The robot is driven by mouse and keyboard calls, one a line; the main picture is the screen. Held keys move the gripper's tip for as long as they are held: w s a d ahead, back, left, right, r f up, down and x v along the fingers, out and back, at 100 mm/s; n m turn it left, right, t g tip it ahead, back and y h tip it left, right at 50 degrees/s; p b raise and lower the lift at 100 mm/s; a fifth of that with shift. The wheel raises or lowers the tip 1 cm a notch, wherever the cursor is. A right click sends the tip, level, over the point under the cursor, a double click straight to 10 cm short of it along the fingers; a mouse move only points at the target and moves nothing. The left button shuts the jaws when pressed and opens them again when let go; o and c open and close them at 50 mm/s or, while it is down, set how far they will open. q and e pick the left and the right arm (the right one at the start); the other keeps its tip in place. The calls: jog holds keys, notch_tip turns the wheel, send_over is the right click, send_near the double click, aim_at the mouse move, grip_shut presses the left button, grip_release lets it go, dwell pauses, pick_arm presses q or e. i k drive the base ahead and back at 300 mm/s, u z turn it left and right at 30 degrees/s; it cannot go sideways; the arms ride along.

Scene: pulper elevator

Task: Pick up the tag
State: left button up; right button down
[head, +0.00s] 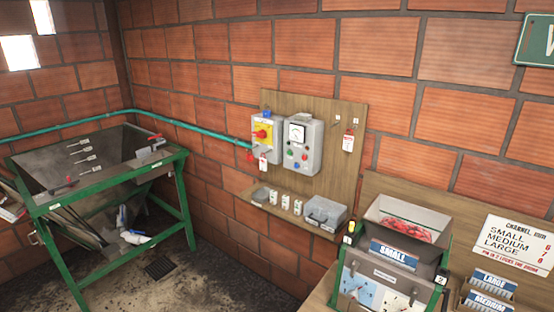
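A red and white tag (348,142) hangs on the right part of a wooden wall board (340,185). Another small red and white tag (263,163) hangs below the grey switch box (266,138) with its yellow plate and red knob, on the left of the same board. I cannot tell which of the two the task means. Neither of my grippers shows in the head view.
A control box with a gauge (302,146) is beside the switch box. A shelf below carries small white items and a grey case (323,213). Floor between is open.

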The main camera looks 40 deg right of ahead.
aim_at(262, 162)
jog(key=z, duration=0.65)
jog(key=i, duration=0.8)
jog(key=z, duration=0.95)
